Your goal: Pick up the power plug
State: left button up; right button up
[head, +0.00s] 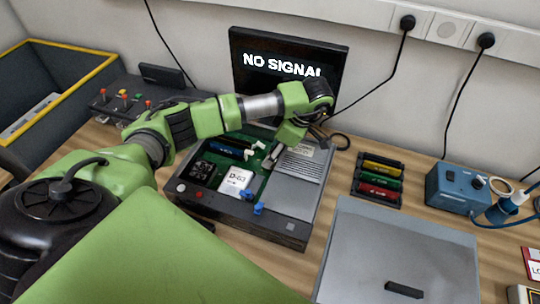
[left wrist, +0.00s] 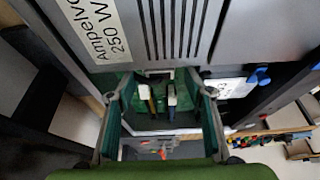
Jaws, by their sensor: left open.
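An open grey device (head: 285,228) lies on the wooden bench with a green circuit board inside. Small white-topped plugs (head: 262,144) stand on its board near my left gripper (head: 300,137); I cannot tell which one is the power plug. In the left wrist view, two white-topped leads, one yellowish (left wrist: 146,97) and one dark blue (left wrist: 172,98), show between the spread fingers of my left gripper (left wrist: 160,96). The gripper is open and empty over the device; I cannot tell its height above the leads. My right gripper is out of view.
A monitor (head: 290,62) stands close behind my left gripper. The detached grey cover (head: 395,250), a rack of coloured modules (head: 379,180) and a blue box (head: 459,188) lie to the right. Blue plugs (head: 258,209) sit at the device's front.

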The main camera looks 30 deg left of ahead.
pick_arm(q)
jog(key=shift+a+f, duration=0.25)
jog(key=shift+f, duration=0.4)
jog(key=c, duration=1.1)
jog(key=shift+r, duration=0.15)
